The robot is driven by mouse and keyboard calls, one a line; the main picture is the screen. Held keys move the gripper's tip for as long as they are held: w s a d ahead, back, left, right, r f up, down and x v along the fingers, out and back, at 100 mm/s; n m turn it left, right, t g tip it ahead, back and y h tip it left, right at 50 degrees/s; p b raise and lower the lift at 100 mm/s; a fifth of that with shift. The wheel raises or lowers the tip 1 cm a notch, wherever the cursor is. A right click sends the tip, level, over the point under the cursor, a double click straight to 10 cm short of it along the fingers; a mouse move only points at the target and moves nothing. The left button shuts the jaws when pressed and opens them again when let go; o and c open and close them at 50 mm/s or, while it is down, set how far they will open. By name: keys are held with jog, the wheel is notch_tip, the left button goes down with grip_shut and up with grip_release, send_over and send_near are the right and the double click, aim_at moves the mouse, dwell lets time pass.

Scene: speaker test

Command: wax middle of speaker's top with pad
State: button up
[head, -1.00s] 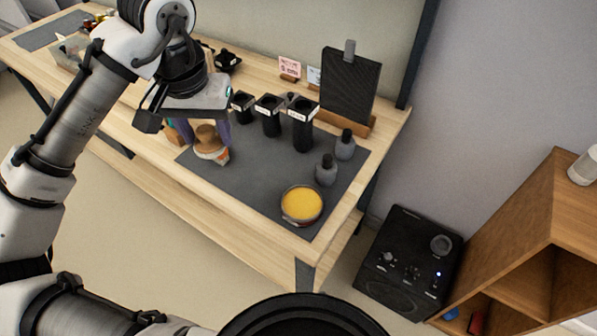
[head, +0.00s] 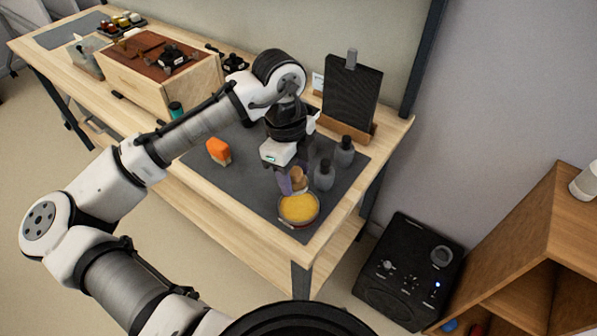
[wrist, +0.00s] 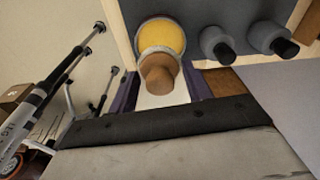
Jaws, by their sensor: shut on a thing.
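My gripper (head: 292,180) is shut on the brown wooden knob of the pad (head: 298,177) over the front right of the dark mat. In the wrist view the knob (wrist: 158,75) sits between my purple fingers; the pad's underside is hidden. Just in front of it is the round tin of yellow wax (head: 299,209), which also shows in the wrist view (wrist: 162,37). The pad is at the tin's rear edge; I cannot tell whether it touches the wax. The black speaker (head: 408,272) stands low at the right, beyond the table, with knobs and a blue light on its panel.
Two grey bottles (head: 324,175) stand right of my gripper. A black panel on a wooden stand (head: 352,95) is behind them. A wooden box (head: 160,75) is further left. A wooden shelf (head: 540,230) borders the speaker's right.

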aim_at(300, 208)
jog(key=shift+s+d+f+m, duration=0.1)
jog(key=shift+d+f+m, duration=0.25)
jog(key=shift+m, duration=0.25)
notch_tip(300, 208, down, 6)
jog(key=b, duration=0.6)
jog(key=shift+f, duration=0.45)
dwell(1.9)
jog(key=shift+r, duration=0.1)
notch_tip(300, 208, up, 7)
jog(key=p, duration=0.6)
jog(key=shift+p, duration=0.3)
jog(key=shift+f+b, duration=0.35)
jog(key=shift+a+r, duration=0.1)
